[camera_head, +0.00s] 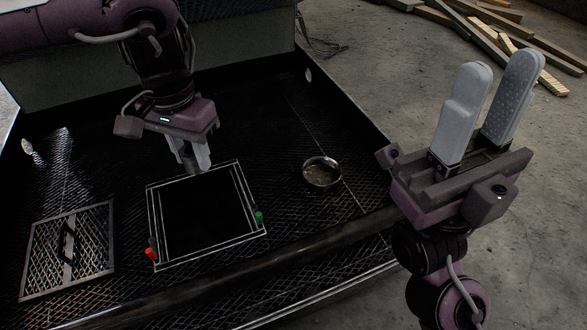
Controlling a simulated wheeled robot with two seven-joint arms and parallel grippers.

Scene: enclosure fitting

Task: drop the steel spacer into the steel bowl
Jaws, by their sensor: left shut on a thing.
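The steel bowl (322,184) is small, round and shiny and stands on the dark mesh surface right of centre. My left gripper (195,166) points down above the back edge of the dark square frame, left of the bowl and apart from it. It is shut on a small grey piece (187,157) that shows only partly between the fingers, apparently the steel spacer. My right gripper (500,72) is at the right with its two pale fingers pointing up, apart and empty.
A dark square enclosure with pale edges (152,223) lies left of the bowl, with a red knob (151,254) and a green knob (259,217) at its front corners. A mesh panel with a handle (98,240) lies at the left. A thick dark bar (290,257) crosses the front.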

